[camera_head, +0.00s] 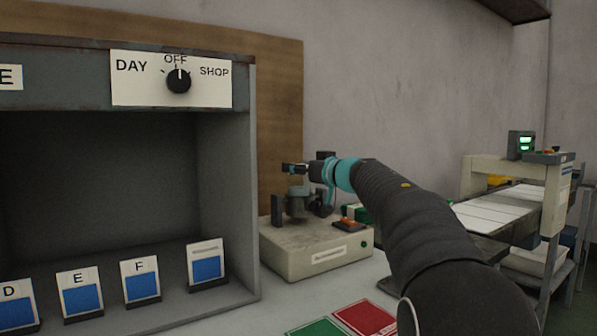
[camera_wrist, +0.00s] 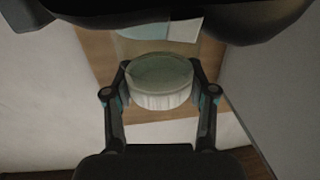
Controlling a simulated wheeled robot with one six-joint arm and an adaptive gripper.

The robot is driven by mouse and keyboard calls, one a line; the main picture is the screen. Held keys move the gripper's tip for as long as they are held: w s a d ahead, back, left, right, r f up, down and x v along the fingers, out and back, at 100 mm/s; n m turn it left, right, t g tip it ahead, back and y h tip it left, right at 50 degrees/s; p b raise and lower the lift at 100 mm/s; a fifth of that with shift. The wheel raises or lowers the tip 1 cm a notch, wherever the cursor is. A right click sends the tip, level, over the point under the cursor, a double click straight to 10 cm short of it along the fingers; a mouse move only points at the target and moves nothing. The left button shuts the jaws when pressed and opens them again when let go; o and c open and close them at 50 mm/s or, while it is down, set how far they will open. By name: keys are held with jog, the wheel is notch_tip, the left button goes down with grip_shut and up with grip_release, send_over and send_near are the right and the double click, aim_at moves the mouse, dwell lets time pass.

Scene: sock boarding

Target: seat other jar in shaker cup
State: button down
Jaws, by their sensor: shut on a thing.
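My gripper (camera_wrist: 160,68) is shut on a jar (camera_wrist: 162,82), which shows in the wrist view as a round, greenish glassy top over a white ribbed band. One finger is on each side of it. In the head view my arm reaches from the lower right to the shaker (camera_head: 316,252), a beige box machine on the bench. My gripper end is over its top, close to a grey cup-like part (camera_head: 297,203). The jar cannot be made out clearly in the head view. I cannot tell whether it touches the cup.
A cabinet (camera_head: 228,210) with an OFF knob (camera_head: 178,80) stands at left, holding blue-and-white cards (camera_head: 141,283). A green mat (camera_head: 317,328) and a red mat (camera_head: 366,317) lie in front of the shaker. A press-like machine (camera_head: 515,200) is at right.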

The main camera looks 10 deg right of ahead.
jog(key=shift+c, duration=1.8)
grip_release()
jog(key=shift+r, duration=0.1)
